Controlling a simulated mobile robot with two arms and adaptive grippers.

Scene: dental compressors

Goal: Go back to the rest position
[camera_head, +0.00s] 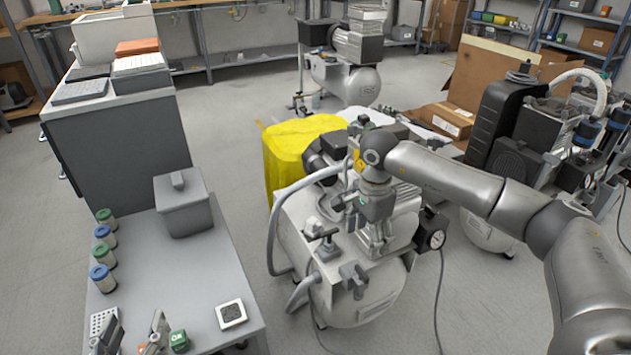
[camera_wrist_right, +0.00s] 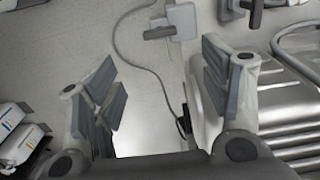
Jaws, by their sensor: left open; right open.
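My right gripper (camera_head: 376,245) hangs over the top of the dental compressor (camera_head: 345,300), pointing down from the arm that comes in from the right. In the right wrist view my right gripper (camera_wrist_right: 158,95) is open, its two pads wide apart with nothing between them but floor and a cable. The compressor's ribbed silver body (camera_wrist_right: 295,110) shows at the right there. My left gripper (camera_head: 133,338) is at the bottom left of the head view, above the near end of the grey table; its fingers are apart, and most of it is cut off by the frame.
The grey table (camera_head: 215,265) carries a grey lidded box (camera_head: 183,205), several capped jars (camera_head: 104,250), a green block (camera_head: 179,341) and a white square plate (camera_head: 231,313). A yellow cloth (camera_head: 290,145) lies behind the compressor. Hoses and a cable surround it. Open floor lies further back.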

